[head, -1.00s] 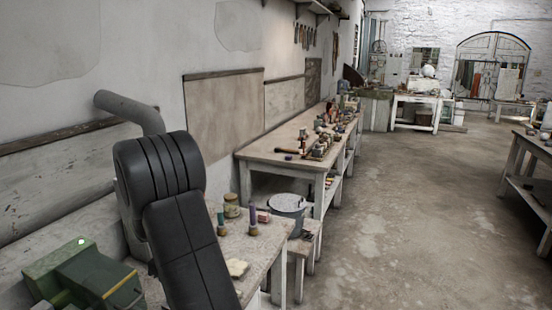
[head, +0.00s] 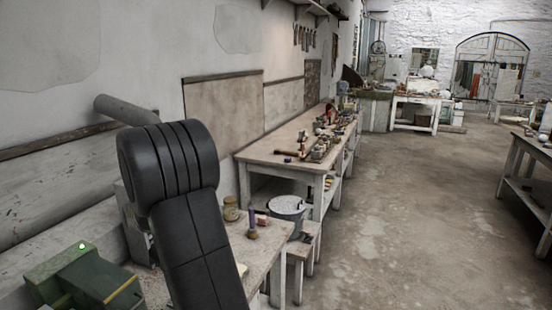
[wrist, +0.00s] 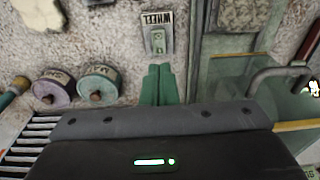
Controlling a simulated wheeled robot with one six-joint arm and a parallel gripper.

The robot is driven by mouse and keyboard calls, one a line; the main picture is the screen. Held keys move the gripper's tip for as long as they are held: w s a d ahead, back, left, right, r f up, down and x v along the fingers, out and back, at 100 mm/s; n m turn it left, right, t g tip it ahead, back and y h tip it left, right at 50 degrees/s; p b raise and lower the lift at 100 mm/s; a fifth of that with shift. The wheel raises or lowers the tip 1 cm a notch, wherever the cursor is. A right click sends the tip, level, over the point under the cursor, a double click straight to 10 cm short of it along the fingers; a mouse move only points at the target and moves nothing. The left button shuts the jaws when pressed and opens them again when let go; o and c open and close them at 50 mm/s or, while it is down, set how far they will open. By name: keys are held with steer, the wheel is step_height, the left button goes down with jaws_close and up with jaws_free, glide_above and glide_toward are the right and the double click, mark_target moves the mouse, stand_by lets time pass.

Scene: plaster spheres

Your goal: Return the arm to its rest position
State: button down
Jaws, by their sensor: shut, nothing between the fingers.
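My gripper (wrist: 158,72) shows in the wrist view, with its two green fingers side by side, shut and empty. Beyond the fingertips is a small plate with a switch (wrist: 158,40), under a label reading "WHEEL". I cannot tell how far the fingertips are from it. In the head view my black arm stands bent at the lower left, over the near bench. The gripper itself is hidden or out of that view.
Two spools (wrist: 98,85) lie left of my gripper in the wrist view. A green machine (head: 85,280) stands left of my arm. The near bench (head: 262,255) holds jars; a bucket (head: 287,208) and a long workbench (head: 270,155) stand beyond.

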steer(key=f, duration=0.2)
steer(key=a+f, duration=0.1)
steer(key=f, duration=0.1)
steer(key=f+p, duration=0.1)
steer(key=f, duration=0.2)
steer(key=shift+w+a, duration=0.15)
steer(key=shift+w, duration=0.15)
